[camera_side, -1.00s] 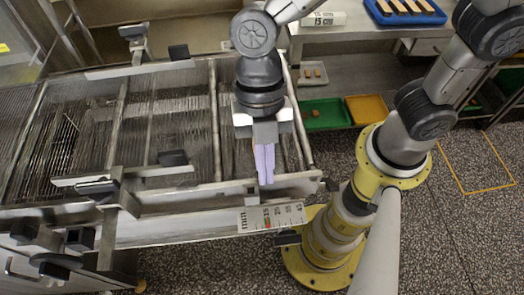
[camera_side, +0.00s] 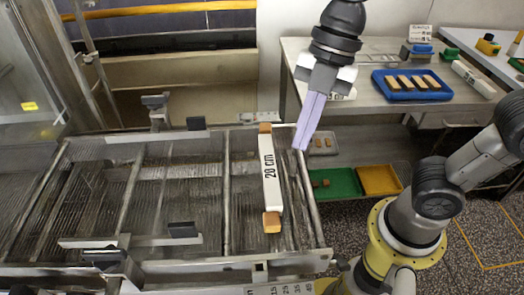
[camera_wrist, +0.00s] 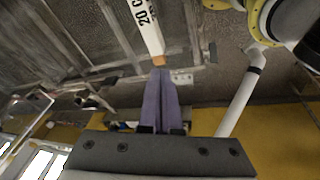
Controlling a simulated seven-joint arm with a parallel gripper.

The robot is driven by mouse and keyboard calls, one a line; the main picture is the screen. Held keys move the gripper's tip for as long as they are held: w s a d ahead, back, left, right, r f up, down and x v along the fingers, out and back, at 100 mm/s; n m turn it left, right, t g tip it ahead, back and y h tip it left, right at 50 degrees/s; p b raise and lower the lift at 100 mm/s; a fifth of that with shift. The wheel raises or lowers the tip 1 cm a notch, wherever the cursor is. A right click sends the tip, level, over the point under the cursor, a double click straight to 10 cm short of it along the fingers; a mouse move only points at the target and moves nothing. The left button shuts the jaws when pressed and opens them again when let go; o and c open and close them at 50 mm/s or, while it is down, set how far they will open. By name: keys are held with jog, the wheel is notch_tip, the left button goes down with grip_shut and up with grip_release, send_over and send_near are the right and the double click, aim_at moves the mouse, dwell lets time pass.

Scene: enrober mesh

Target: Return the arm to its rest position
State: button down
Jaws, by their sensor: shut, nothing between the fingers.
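My gripper (camera_side: 299,148) has two pale purple fingers pressed together, with nothing between them. In the side view it points down and slightly left, and its tips overlap the right end of the conveyor's frame. I cannot tell how high they are. A white bar marked 20 cm (camera_side: 268,175) with orange ends lies on the mesh conveyor (camera_side: 190,220), left of the fingertips in the picture. In the wrist view the fingers (camera_wrist: 161,75) are together, and the bar (camera_wrist: 133,28) shows beyond their tips, its near orange end close to them in the picture.
Behind the gripper is a steel table with a blue tray (camera_side: 380,83) of several small bars. Green (camera_side: 338,192) and yellow (camera_side: 380,190) trays sit on a shelf below. Metal guides and blocks (camera_side: 184,230) line the conveyor. My yellow base stands at right.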

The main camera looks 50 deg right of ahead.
jog(key=s+d+f+m+t+h, duration=0.1)
jog(key=s+d+f+m+t, duration=0.1)
jog(key=d+m, duration=0.5)
jog(key=s+d+f+m+t+h, duration=0.1)
jog(key=d+m, duration=0.6)
jog(key=m, duration=0.8)
jog(key=shift+s+f+t+h, duration=0.35)
jog(key=shift+s+t+h, duration=0.45)
jog(key=shift+s+t, duration=0.25)
